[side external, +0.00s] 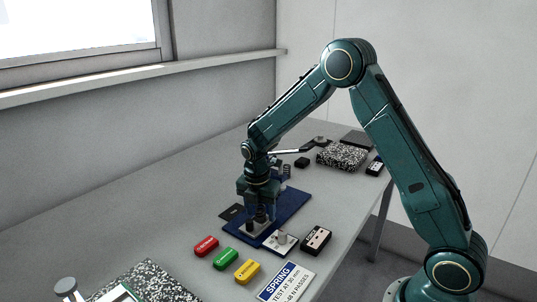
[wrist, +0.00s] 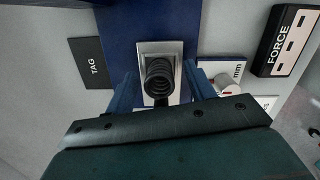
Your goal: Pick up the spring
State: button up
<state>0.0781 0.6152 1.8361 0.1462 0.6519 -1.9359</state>
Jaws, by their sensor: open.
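The spring (wrist: 159,78) is a dark coil standing on a light metal plate (wrist: 146,47) in the wrist view. In the side view the spring (side external: 260,213) shows small and dark, low under my gripper. My gripper (wrist: 162,90) is open, with one blue finger on each side of the spring. In the side view my gripper (side external: 259,208) points down over the plate on the blue mat (side external: 291,205). I cannot tell whether the fingers touch the coil. The lower end of the spring is partly hidden.
Close by are a black TAG card (wrist: 91,63), a mm block with a knob (wrist: 222,72) and a dark FORCE box (wrist: 284,40). Red (side external: 206,246), green (side external: 225,258) and yellow (side external: 247,271) blocks lie in front, near a SPRING sign (side external: 284,282).

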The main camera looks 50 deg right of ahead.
aim_at(260, 213)
dwell(0.4)
jog(key=c, duration=1.1)
jog(key=shift+o, duration=0.2)
jog(key=shift+r, duration=0.1)
notch_tip(260, 213, up, 20)
dwell(0.3)
